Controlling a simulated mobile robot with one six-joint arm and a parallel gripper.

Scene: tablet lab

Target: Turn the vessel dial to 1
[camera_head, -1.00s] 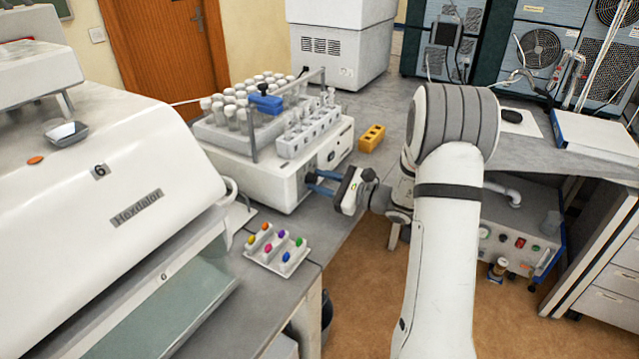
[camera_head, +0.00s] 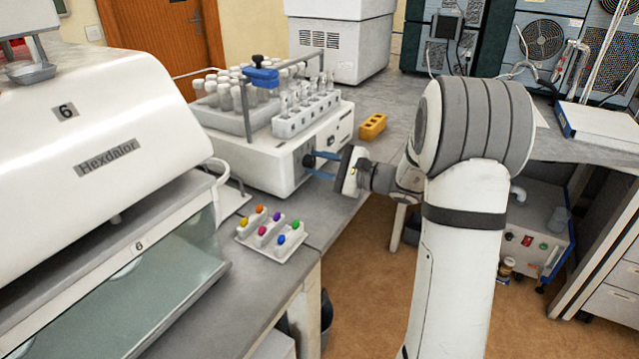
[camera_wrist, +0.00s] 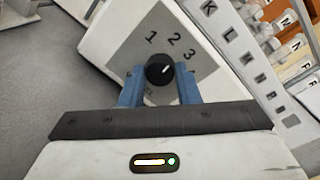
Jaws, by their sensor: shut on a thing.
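In the head view my gripper (camera_head: 318,166) reaches the panel from the right, and the dial is small there.
A small rack of coloured knobs (camera_head: 270,237) sits on the bench in front of the machine. A large white Hexdalor unit (camera_head: 100,130) stands at left. A yellow block (camera_head: 372,126) lies behind my gripper. Lettered vial slots (camera_wrist: 245,65) run beside the panel.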

